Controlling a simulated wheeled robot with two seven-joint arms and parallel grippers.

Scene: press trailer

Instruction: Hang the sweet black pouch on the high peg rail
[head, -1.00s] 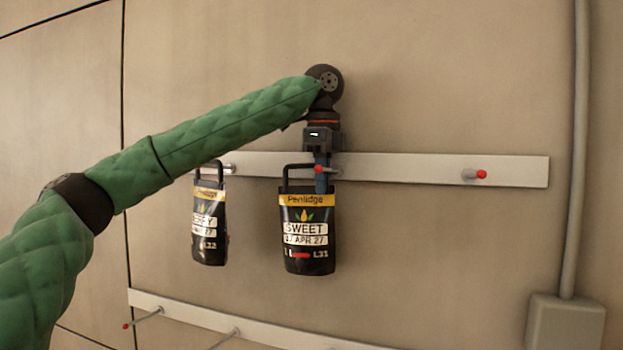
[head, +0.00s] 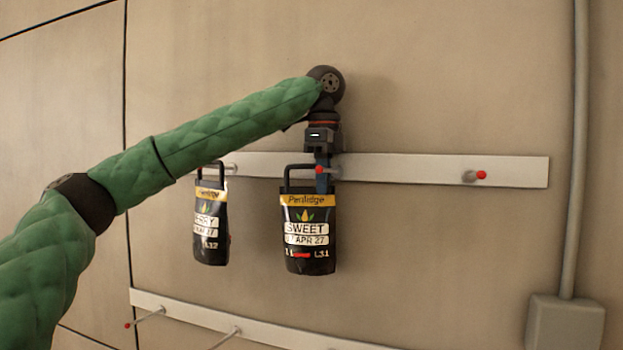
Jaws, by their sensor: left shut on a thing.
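The black pouch labelled SWEET (head: 309,255), with a yellow band and a loop handle, hangs upright in front of the high peg rail (head: 420,169). My left gripper (head: 321,180) points down and is shut at the right side of the pouch's handle. A red-tipped peg (head: 320,170) shows at the gripper's fingers, by the handle's right side. Whether the peg passes through the loop cannot be told. My right gripper is not in view.
Another black pouch (head: 211,240) hangs from the high rail to the left, close by. A free red-tipped peg (head: 475,175) is at the rail's right. A lower rail (head: 190,311) has bare pegs. A conduit and grey box (head: 565,322) stand at the right.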

